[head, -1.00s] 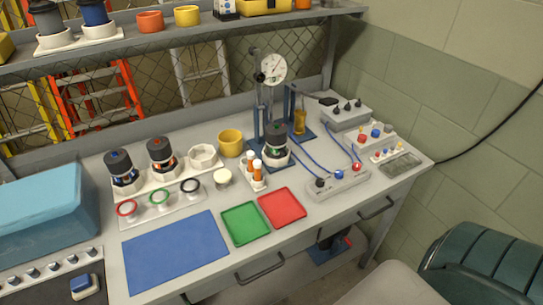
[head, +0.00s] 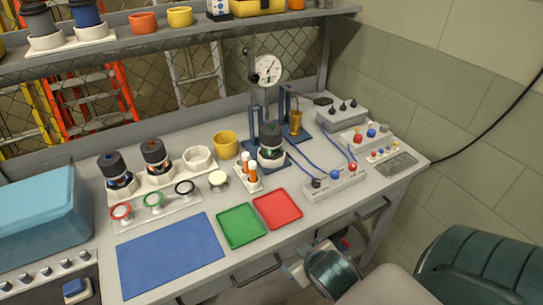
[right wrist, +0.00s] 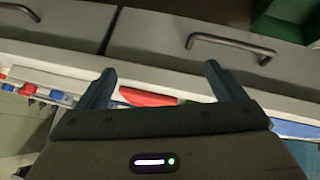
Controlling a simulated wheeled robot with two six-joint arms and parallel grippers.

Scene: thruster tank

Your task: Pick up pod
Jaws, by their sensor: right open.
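Three dark-capped pods show in the head view. One pod with a blue mark (head: 115,170) and one with a red mark (head: 155,157) stand upright in the white rack at the left. The rack's third seat (head: 200,157) is empty. A pod with a green mark (head: 270,142) stands upright in a white holder under the dial gauge (head: 268,69). My right gripper (right wrist: 158,72) is open and empty in the right wrist view, in front of the bench drawers and apart from every pod. My left gripper is out of view.
A blue mat (head: 171,256), a green tray (head: 241,226) and a red tray (head: 277,209) lie empty along the front. Colored rings (head: 152,200), a yellow cup (head: 225,145) and cabled boxes (head: 334,183) stand nearby. A drawer handle (right wrist: 231,44) sticks out near my right gripper.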

